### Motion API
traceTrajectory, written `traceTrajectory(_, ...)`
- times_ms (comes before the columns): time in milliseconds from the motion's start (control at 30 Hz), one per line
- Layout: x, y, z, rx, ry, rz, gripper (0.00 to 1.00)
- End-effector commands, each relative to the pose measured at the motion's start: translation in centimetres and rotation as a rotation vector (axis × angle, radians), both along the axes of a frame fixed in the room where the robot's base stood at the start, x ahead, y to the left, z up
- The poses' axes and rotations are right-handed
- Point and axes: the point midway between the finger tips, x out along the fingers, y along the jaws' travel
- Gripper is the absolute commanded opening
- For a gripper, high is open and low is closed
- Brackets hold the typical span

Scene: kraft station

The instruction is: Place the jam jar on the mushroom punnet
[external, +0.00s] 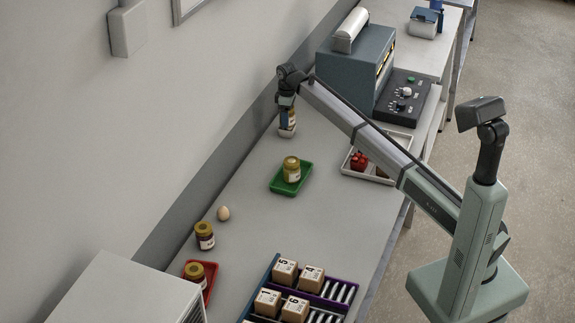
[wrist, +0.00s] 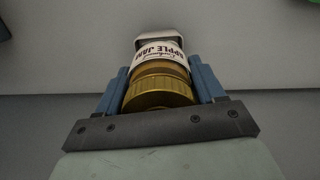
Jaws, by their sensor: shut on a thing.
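My gripper (wrist: 160,90) is shut on a jam jar (wrist: 158,68) with a gold lid and a white label reading "APPLE JAM". In the external view my gripper (external: 287,108) is at the far end of the bench near the wall, pointing down, with the jar (external: 291,116) between its fingers. A small pale thing (external: 287,132) shows directly under the jar, and a pale rim (wrist: 155,33) shows beyond the jar's base in the wrist view. It may be the mushroom punnet; the jar hides most of it. I cannot tell whether they touch.
Similar jars stand in a green tray (external: 273,185), on the bench (external: 204,235) and in a red tray (external: 209,291). An egg (external: 223,213) lies nearby. A white tray (external: 347,167) holds red items. Numbered boxes (external: 285,271) stand in front; a blue-grey machine (external: 352,70) stands behind.

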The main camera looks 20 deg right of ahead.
Motion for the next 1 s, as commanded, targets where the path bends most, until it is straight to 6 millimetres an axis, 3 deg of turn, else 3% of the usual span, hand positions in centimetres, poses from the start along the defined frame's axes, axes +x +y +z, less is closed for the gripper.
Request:
traceTrajectory(133, 0.0, 0.0, -0.2, 0.0, 0.0, 0.0, 0.22)
traceTrajectory(167, 0.0, 0.0, -0.3, 0.0, 0.0, 0.0, 0.69)
traceTrajectory(400, 0.0, 0.0, -0.2, 0.0, 0.0, 0.0, 0.92)
traceTrajectory(767, 0.0, 0.0, 0.3, 0.0, 0.0, 0.0, 0.93)
traceTrajectory(1000, 0.1, 0.0, 3.7, 0.0, -0.001, 0.0, 0.93)
